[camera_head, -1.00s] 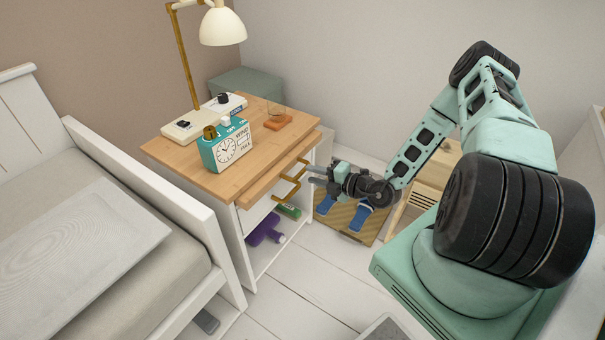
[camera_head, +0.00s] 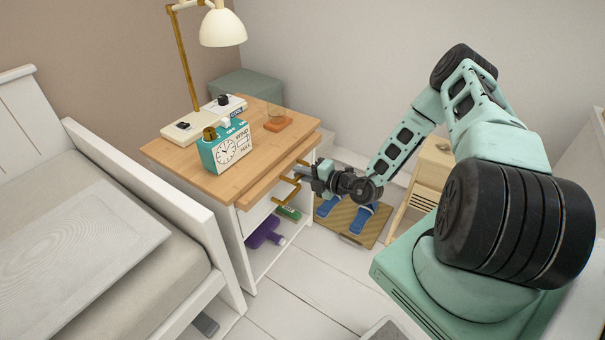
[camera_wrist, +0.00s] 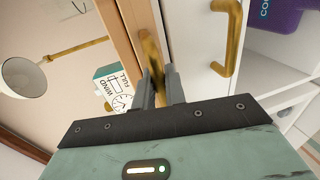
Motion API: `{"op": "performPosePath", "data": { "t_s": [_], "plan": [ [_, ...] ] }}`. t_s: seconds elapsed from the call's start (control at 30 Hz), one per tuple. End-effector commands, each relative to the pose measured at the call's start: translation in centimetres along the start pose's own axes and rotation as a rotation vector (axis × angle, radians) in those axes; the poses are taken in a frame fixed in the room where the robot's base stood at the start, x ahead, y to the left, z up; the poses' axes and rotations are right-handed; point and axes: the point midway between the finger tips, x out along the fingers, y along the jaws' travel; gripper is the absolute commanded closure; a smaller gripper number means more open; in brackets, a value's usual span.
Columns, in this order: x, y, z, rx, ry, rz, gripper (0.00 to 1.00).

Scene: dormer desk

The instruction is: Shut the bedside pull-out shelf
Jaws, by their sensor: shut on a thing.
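The bedside pull-out shelf (camera_head: 262,188) is a wooden board just under the top of the white bedside cabinet (camera_head: 246,222). It juts out a little past the top's front edge. My gripper (camera_head: 303,171) has reached the cabinet's front from the right. In the wrist view my gripper (camera_wrist: 160,78) has its two fingers on either side of a brass handle (camera_wrist: 151,52) at the wooden shelf front (camera_wrist: 121,32) and is shut on it. The fingers hide part of this handle.
A second brass handle (camera_wrist: 229,38) is on the white drawer front below. An alarm clock (camera_head: 225,150), a lamp (camera_head: 222,28) and an orange coaster (camera_head: 278,124) with a glass stand on top. Purple and green bottles sit in the lower opening. The bed (camera_head: 150,190) is at left.

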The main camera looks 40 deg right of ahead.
Motion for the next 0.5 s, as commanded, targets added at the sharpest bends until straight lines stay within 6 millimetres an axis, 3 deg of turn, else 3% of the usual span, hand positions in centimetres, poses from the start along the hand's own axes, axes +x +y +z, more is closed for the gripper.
{"op": "performPosePath", "data": {
  "t_s": [0.23,0.5],
  "plan": [
    [3.6,0.9,0.0,-0.001,0.0,0.0,1.0],
    [4.2,0.9,0.0,0.0,-0.001,0.001,1.0]
  ]
}}
